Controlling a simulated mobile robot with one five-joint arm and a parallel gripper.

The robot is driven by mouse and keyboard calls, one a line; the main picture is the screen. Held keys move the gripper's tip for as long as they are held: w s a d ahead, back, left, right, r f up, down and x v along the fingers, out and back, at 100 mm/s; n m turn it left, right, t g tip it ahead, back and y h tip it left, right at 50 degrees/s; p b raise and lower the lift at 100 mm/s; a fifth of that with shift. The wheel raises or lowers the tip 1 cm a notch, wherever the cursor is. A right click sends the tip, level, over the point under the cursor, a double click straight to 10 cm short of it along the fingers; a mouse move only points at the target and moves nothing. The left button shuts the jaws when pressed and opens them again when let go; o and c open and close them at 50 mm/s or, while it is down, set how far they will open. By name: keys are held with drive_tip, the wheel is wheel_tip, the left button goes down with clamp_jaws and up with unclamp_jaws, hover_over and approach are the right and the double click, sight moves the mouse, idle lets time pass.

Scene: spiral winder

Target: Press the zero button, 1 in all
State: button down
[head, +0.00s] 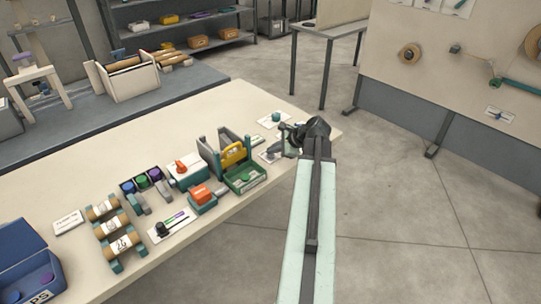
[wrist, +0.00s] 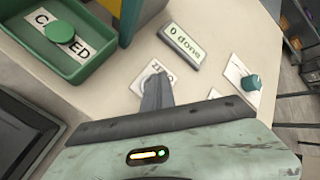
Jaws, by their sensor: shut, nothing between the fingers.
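In the head view my gripper (head: 289,140) is at the right end of the table, and my arm hides much of this spot.
A green tray (wrist: 84,72) holds a lettered card and a green disc. A teal knob (wrist: 250,83) stands on a white card to the right. In the head view the cream table (head: 85,275) carries several fixtures left of my arm. Open floor (head: 400,220) lies to the right.

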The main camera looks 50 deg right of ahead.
sight(273, 156)
idle(0.3)
drive_tip(key=shift+r+p, duration=0.8)
drive_tip(key=shift+p, duration=0.05)
drive_tip(key=shift+r, duration=0.1)
wheel_tip(273, 156, up, 5)
drive_tip(key=p, duration=0.5)
idle(0.4)
